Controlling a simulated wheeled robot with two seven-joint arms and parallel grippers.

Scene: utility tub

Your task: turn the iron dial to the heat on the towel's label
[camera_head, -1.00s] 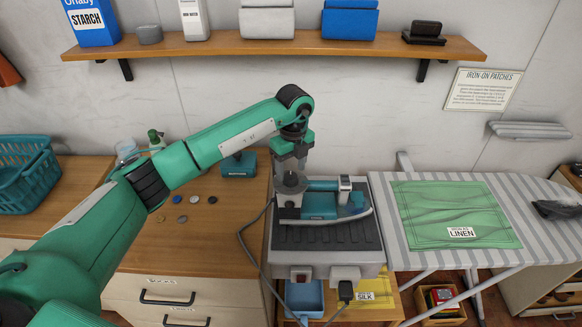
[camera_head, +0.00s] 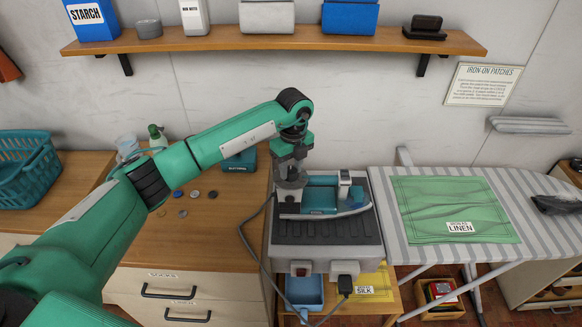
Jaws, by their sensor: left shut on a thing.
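The teal iron (camera_head: 322,199) rests on the dark ribbed pad of its grey stand (camera_head: 330,254). My left gripper (camera_head: 291,186) reaches down from above at the left end of the iron and is shut on a part there, apparently the dial. The dial's marks are hidden or too small to read. The green towel (camera_head: 447,204) lies flat on the striped ironing board, and its white label (camera_head: 460,228) reads LINEN. My right gripper does not show.
A cord (camera_head: 247,246) runs from the stand's left side down its front. Several buttons (camera_head: 195,194) lie on the wooden counter at left. A yellow cloth labelled SILK (camera_head: 366,289) and a blue bin (camera_head: 304,290) sit below the stand. A shelf (camera_head: 280,44) crosses the wall above.

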